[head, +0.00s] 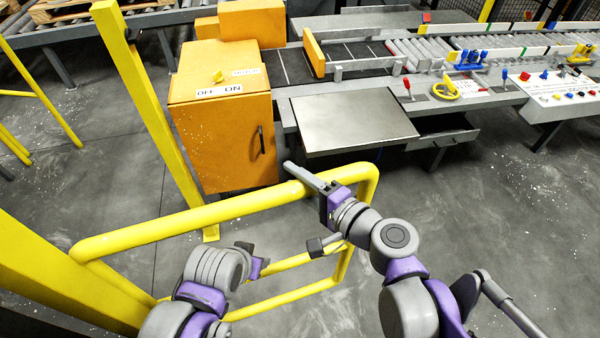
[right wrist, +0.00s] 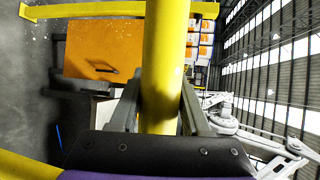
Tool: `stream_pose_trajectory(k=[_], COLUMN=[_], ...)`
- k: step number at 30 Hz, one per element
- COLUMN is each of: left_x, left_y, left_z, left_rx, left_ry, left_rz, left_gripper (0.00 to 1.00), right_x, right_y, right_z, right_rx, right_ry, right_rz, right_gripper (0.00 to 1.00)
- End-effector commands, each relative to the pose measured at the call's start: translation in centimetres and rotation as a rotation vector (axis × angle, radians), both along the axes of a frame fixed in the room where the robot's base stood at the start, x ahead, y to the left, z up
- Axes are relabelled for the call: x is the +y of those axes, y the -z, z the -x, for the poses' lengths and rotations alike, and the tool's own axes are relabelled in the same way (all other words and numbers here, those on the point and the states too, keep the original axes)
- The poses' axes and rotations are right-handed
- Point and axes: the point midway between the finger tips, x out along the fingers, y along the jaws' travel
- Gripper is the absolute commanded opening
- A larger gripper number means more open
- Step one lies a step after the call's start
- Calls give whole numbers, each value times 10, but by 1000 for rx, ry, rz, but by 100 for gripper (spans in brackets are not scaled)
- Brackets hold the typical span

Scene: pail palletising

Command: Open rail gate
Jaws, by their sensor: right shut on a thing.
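The rail gate (head: 200,214) is a yellow tubular loop in the head view. It runs from a thick yellow post (head: 50,268) at lower left to a rounded free end at the right. My right gripper (head: 306,178) is shut on the gate's top bar near that end. In the right wrist view the yellow bar (right wrist: 165,60) passes between the two fingers (right wrist: 160,108). My left gripper (head: 258,266) is low, in front of the gate's lower part. Its fingers do not show clearly.
A slimmer yellow post (head: 150,110) stands behind the gate. Grey floor (head: 500,200) is clear at the right.

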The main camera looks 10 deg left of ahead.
Motion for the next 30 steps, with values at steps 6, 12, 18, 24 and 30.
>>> stream_pose_trajectory(k=[6, 12, 18, 24, 30], left_x=[0, 0, 0, 0, 0], left_y=[-2, -2, -2, -2, -2], left_z=[-1, -1, -1, -1, -1], left_rx=[-1, -1, -1, -1, -1], left_ry=[0, 0, 0, 0, 0], left_rz=[0, 0, 0, 0, 0], left_gripper=[50, 50, 50, 50, 50], right_x=[2, 2, 2, 2, 1], right_y=[-1, -1, -1, 0, 0], right_z=[4, 4, 4, 4, 4], right_rx=[0, 1, 1, 1, 0], right_ry=[2, 4, 3, 4, 4], right_rz=[-1, -1, -1, -1, -1], right_gripper=[0, 0, 49, 77, 77])
